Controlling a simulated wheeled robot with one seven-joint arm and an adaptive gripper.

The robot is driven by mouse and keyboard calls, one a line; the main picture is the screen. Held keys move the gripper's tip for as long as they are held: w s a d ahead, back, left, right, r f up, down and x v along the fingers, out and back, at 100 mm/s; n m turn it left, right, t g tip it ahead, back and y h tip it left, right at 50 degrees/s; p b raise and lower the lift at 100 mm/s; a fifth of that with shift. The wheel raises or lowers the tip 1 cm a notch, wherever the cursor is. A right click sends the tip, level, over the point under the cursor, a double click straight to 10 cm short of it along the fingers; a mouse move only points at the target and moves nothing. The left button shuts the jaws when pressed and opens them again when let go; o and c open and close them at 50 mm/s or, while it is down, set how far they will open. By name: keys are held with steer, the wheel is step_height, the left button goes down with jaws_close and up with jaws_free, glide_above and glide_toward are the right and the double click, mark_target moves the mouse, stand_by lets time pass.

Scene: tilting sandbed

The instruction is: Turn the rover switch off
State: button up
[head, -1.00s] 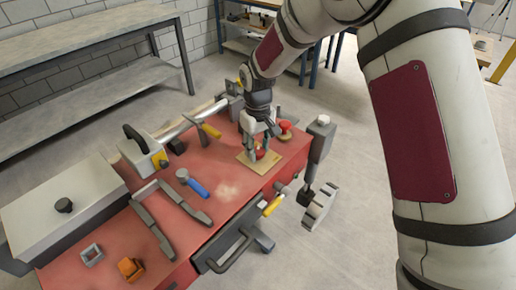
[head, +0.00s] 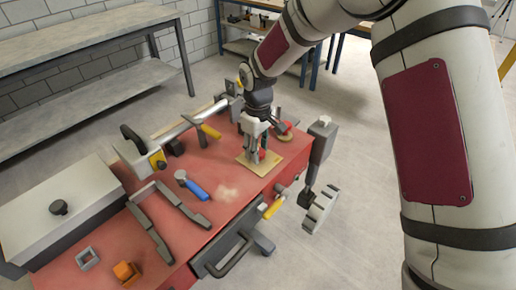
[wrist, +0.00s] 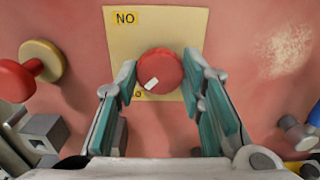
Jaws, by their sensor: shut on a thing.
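The switch is a round red knob (wrist: 160,68) with a white mark on its near edge, set on a yellowish square plate (wrist: 185,22). A label on the plate reads NO in the picture, or ON upside down; a second label by the left finger is mostly hidden. In the head view the plate (head: 246,162) lies on the red bench top. My gripper (wrist: 160,78) points down at the knob, with teal-padded fingers on its left and right sides, shut on it. In the head view my gripper (head: 256,157) hides most of the knob.
Another red knob with a tan base (wrist: 35,65) stands to the left in the wrist view.

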steer(key=o, duration=1.1)
steer(key=shift+o, duration=0.2)
step_height(320, 180, up, 12)
steer(key=s+d+r+m+t, duration=0.2)
steer(key=s+d+r+m, duration=0.3)
steer(key=s+d+r, duration=0.8)
steer(key=s+d+m+t, duration=0.1)
steer(key=s+d, duration=0.3)
steer(key=s, duration=0.4)
steer(key=s+d+m+t, duration=0.1)
steer(key=s+d+m, duration=0.3)
steer(key=s, duration=0.4)
steer(key=shift+s+d+f+m, duration=0.25)
steer(key=shift+s+d+m, duration=0.1)
steer(key=shift+d, duration=0.4)
